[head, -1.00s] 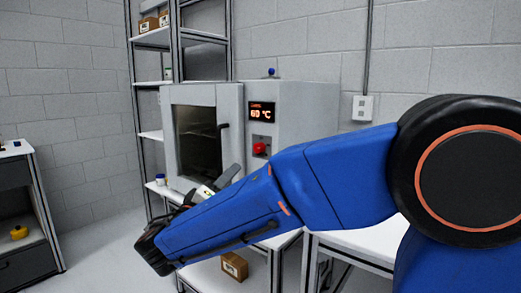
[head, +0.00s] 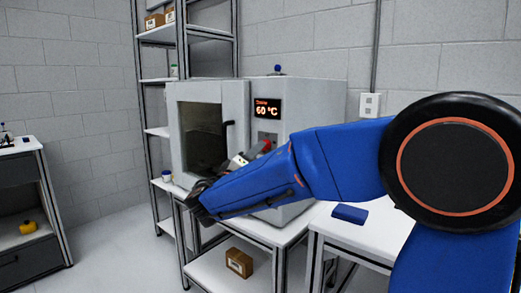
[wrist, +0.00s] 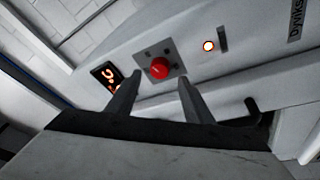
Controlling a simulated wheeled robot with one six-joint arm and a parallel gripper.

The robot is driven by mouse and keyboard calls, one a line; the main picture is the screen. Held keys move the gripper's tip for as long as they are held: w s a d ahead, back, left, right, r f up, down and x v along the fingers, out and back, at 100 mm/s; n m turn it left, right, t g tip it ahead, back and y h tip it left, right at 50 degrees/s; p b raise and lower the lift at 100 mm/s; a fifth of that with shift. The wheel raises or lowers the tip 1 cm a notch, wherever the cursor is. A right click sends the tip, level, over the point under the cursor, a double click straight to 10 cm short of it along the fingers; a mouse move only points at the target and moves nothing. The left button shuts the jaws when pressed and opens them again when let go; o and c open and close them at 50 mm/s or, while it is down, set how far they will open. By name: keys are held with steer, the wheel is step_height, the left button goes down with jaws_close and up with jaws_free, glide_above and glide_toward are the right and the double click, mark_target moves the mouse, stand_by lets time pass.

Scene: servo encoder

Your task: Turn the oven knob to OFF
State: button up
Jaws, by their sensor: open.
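The oven (head: 315,98) is a white box with a dark-windowed door on a white table. Its red knob (head: 266,146) sits on a grey plate below the display, which reads 60 °C, and is partly hidden by my blue arm. In the wrist view the red knob (wrist: 159,68) lies ahead of my gripper (wrist: 157,86), roughly between the two fingertips and beyond them. The fingers are apart and hold nothing. I cannot read the knob's markings. An orange lamp (wrist: 208,45) glows beside the knob plate.
The oven door handle (head: 229,137) stands out from the front. A blue object (head: 349,214) lies on the right table. A cardboard box (head: 239,262) is on the lower shelf. A white-blue jar (head: 167,176) stands left of the oven.

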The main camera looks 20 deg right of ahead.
steer(key=shift+x, duration=2.35)
steer(key=shift+c, duration=0.6)
steer(key=c, duration=0.9)
